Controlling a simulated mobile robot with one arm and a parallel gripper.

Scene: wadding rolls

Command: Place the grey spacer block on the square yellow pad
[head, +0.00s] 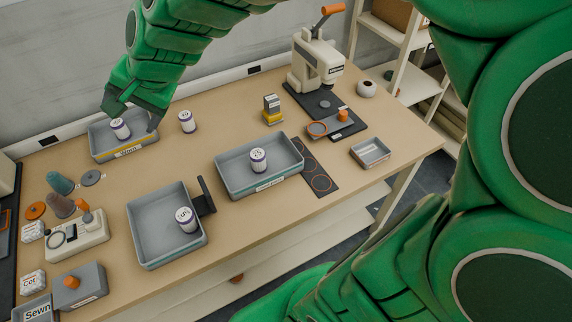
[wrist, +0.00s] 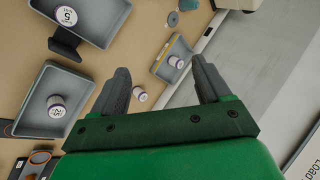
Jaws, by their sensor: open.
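The grey spacer block (head: 271,102), with a pale label on its face, stands upright at the back middle of the table in the head view. It appears to rest on the yellow pad (head: 273,118), of which only a low edge shows beneath it. My gripper (head: 130,120) is at the back left, apart from the block, over a grey tray. Its jaws are open. In the wrist view the two fingers (wrist: 160,66) are spread with nothing held between them. I cannot make out the block or the pad in the wrist view.
The back-left tray (head: 140,150) holds a white roll (head: 121,129); another roll (head: 187,122) stands beside it. Two larger trays (head: 227,190) (head: 150,262) each hold a roll. A press (head: 318,62) stands right of the block. Bare table lies between roll and block.

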